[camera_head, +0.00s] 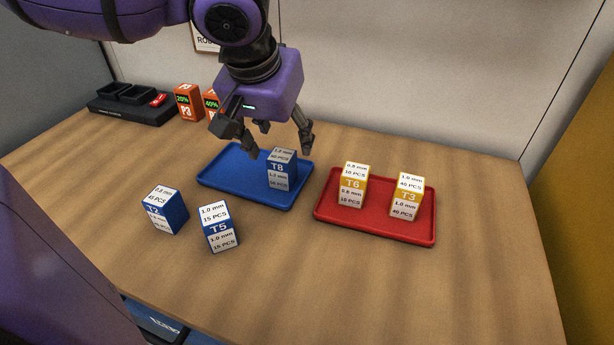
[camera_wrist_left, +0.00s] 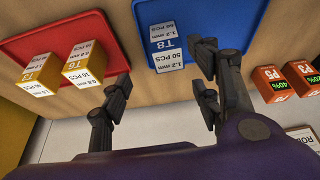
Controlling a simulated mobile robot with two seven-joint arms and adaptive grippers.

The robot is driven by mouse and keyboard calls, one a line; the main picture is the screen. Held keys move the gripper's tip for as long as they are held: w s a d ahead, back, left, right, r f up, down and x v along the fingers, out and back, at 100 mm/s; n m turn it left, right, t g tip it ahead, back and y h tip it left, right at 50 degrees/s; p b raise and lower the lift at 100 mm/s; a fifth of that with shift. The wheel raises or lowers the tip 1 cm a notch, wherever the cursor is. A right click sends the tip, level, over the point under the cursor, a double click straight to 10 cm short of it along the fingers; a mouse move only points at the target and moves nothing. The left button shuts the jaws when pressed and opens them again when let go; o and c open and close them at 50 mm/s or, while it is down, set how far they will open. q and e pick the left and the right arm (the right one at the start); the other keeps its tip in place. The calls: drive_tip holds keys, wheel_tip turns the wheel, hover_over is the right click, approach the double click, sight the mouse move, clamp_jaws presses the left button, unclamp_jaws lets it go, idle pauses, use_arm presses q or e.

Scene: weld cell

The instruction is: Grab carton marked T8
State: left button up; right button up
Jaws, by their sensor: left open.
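The carton marked T8 (camera_head: 281,171) is blue and white and stands upright on the right part of the blue tray (camera_head: 221,173). My left gripper (camera_head: 279,152) is open and empty, pointing down just above and behind the T8 carton in the head view. In the left wrist view the T8 carton (camera_wrist_left: 165,48) shows ahead of the fingers, nearer the right-hand finger pair. The left gripper (camera_wrist_left: 160,95) has its fingers spread wide there, and I see no grip on the carton. My right gripper is not in view.
A red tray (camera_head: 376,233) holds yellow cartons T6 (camera_head: 352,185) and T3 (camera_head: 406,196). Blue cartons T2 (camera_head: 165,210) and T5 (camera_head: 218,227) stand on the table in front. The front right table is clear.

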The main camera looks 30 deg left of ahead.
sight(281, 156)
use_arm(q)
drive_tip(key=x, duration=0.2)
drive_tip(key=b+x, duration=0.1)
drive_tip(key=x, duration=0.1)
drive_tip(key=a+b+x, duration=0.1)
drive_tip(key=x, duration=0.2)
drive_tip(key=shift+s+a+f, duration=0.1)
drive_tip(key=shift+s+f, duration=0.05)
drive_tip(key=shift+s, duration=0.15)
drive_tip(key=c, duration=1.2)
drive_tip(key=shift+c, duration=0.4)
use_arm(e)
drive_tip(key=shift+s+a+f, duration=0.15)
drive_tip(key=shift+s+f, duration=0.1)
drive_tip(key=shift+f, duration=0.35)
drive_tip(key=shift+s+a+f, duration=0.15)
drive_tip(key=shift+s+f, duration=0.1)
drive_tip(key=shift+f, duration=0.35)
